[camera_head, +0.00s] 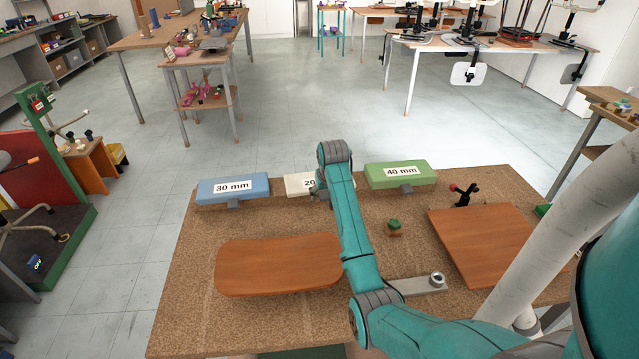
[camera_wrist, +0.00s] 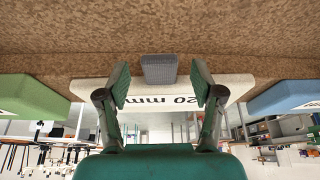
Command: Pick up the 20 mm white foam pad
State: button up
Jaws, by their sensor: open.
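The white foam pad (camera_head: 295,185) lies at the far edge of the brown work table, between a blue pad and a green pad. In the head view my arm covers its right part, leaving only "20" of its label readable. In the wrist view the white pad (camera_wrist: 160,89) shows upside down with "20 mm" on it, and a grey block (camera_wrist: 159,68) stands at its edge. My gripper (camera_wrist: 160,84) is open, its two fingers apart on either side of the grey block in that view. I cannot tell whether they touch anything.
The blue "30 mm" pad (camera_head: 233,188) is to the left and the green "40 mm" pad (camera_head: 401,174) to the right, each with a grey block. Wooden boards (camera_head: 278,264) (camera_head: 482,245), a small green-topped piece (camera_head: 394,227) and a black-and-red fitting (camera_head: 464,194) lie nearer.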

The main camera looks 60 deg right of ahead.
jog(key=c, duration=1.2)
jog(key=shift+c, duration=0.2)
